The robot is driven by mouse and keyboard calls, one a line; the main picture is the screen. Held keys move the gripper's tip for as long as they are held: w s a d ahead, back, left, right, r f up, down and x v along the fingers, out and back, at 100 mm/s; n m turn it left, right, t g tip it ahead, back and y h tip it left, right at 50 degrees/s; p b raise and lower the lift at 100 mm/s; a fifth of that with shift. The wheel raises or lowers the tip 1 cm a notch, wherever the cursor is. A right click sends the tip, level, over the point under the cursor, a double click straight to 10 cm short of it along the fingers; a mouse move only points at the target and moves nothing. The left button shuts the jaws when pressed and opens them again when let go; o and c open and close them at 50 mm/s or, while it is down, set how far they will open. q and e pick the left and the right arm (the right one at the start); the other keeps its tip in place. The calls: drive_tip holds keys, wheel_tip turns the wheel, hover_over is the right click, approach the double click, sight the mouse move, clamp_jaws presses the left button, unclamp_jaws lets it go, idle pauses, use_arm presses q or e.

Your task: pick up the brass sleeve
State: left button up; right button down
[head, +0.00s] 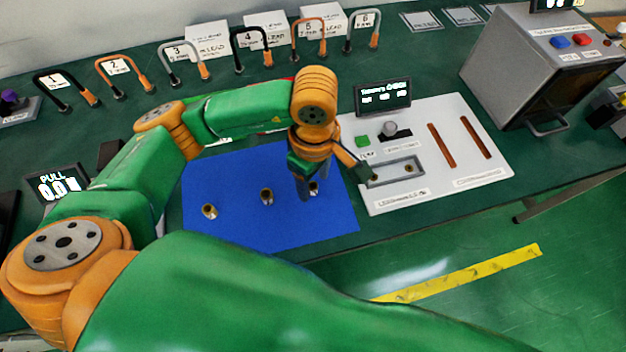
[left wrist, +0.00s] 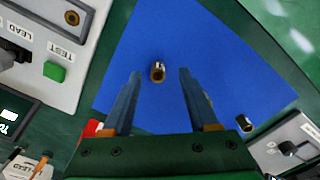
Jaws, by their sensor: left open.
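Three small brass sleeves stand on the blue mat (head: 235,232): one at the left (head: 210,211), one in the middle (head: 267,196) and one at the right (head: 314,189). My left gripper (head: 308,194) points down over the right-hand sleeve, which its fingers partly hide in the head view. In the left wrist view the gripper (left wrist: 160,73) is open, and a sleeve (left wrist: 157,73) shows between its two fingertips with a gap on each side. Another sleeve (left wrist: 244,123) lies outside the fingers there. My right gripper is not in view.
A white panel (head: 470,185) with a green button (head: 363,141), metal fixture and orange slots lies right of the mat. Numbered hooked leads line the back.

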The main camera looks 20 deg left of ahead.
use_arm(q)
drive_tip(key=shift+a+f, duration=0.1)
drive_tip(key=shift+f, duration=0.55)
drive_tip(key=shift+w+a+f, duration=0.15)
drive_tip(key=shift+w+f, duration=0.1)
drive_tip(key=shift+w, duration=0.05)
drive_tip(key=shift+s, duration=0.15)
drive_tip(key=c, duration=0.8)
clamp_jaws()
drive_tip(key=shift+r, duration=0.15)
